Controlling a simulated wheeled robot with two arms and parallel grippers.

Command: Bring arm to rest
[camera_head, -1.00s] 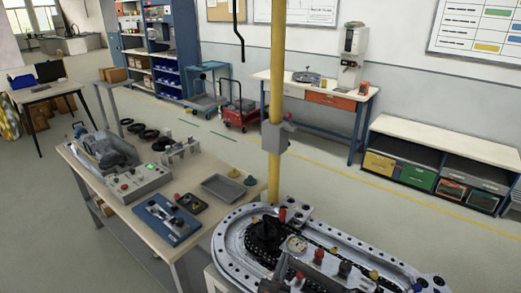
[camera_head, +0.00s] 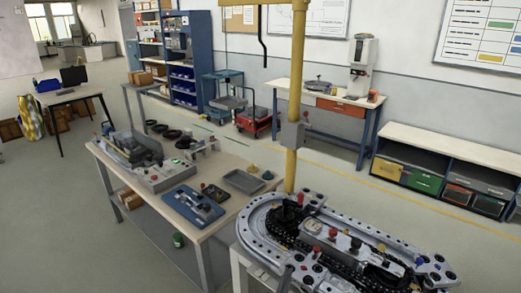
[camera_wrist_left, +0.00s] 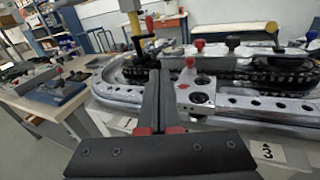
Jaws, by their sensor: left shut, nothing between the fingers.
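My left gripper (camera_wrist_left: 160,74) shows in the left wrist view with its two dark fingers together and nothing between them. It points toward the silver ring track (camera_wrist_left: 125,92), apart from it as far as I can tell. In the head view the oval ring track (camera_head: 255,248) stands at the bottom right, with dark chain links and red, black and yellow knobs. My right gripper is not in view.
A wooden workbench (camera_head: 215,216) with a blue fixture (camera_head: 193,206) and a grey tray (camera_head: 243,181) stands left of the track. A yellow pole (camera_head: 293,100) rises behind the track. A low shelf unit (camera_head: 445,150) is at the right. Floor at the lower left is clear.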

